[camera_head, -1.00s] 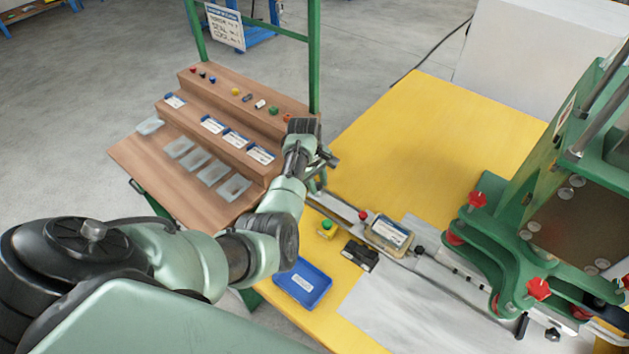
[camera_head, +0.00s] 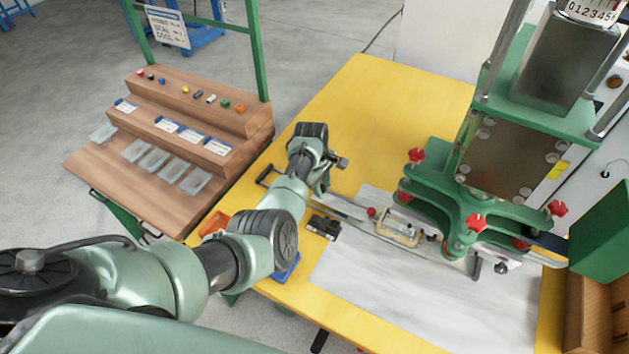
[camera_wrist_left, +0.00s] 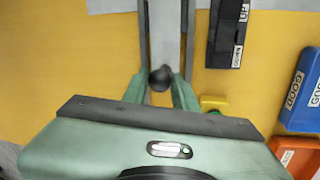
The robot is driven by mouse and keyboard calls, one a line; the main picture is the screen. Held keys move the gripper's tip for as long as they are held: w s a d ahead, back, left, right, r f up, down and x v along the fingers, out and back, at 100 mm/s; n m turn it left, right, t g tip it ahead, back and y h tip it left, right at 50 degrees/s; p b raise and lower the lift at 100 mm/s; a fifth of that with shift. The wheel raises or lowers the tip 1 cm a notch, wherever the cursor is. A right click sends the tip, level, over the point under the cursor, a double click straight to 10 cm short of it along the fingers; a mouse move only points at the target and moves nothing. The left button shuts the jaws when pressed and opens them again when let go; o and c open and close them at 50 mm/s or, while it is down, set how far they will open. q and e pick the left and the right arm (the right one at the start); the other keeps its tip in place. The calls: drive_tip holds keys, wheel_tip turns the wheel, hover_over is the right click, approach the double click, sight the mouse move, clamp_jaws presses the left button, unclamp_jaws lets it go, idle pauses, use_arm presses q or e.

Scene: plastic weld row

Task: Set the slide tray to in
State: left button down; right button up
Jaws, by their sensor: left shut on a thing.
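The slide tray (camera_head: 398,232) is a pale framed nest on a metal slide that runs across the yellow table to the green press (camera_head: 440,195). It sits at the press's front left, partly under the clamp plates. My left gripper (camera_head: 325,182) is over the slide's outer end, left of the tray. In the left wrist view my gripper (camera_wrist_left: 161,82) is shut on a round black knob (camera_wrist_left: 161,76) at the end of the grey slide bar (camera_wrist_left: 164,35). The arm hides part of the slide in the head view. My right gripper is not in view.
A black labelled block (camera_head: 323,227) lies beside the slide. In the wrist view a blue bin marked GOOD (camera_wrist_left: 303,92), an orange bin (camera_wrist_left: 300,152) and a yellow-based button (camera_wrist_left: 214,103) are close by. A stepped wooden rack (camera_head: 190,120) stands left. The table's back is clear.

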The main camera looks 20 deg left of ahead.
use_arm(q)
drive_tip(key=c, duration=1.1)
unclamp_jaws()
drive_tip(key=shift+d, duration=0.1)
drive_tip(key=shift+r, duration=0.1)
drive_tip(key=shift+s+a+r, duration=0.1)
drive_tip(key=shift+s+r, duration=0.15)
drive_tip(key=shift+r, duration=1)
drive_tip(key=shift+s+a+r, duration=0.1)
drive_tip(key=shift+s+r, duration=0.1)
drive_tip(key=shift+r, duration=1.05)
drive_tip(key=shift+s+r, duration=0.25)
drive_tip(key=shift+r, duration=1)
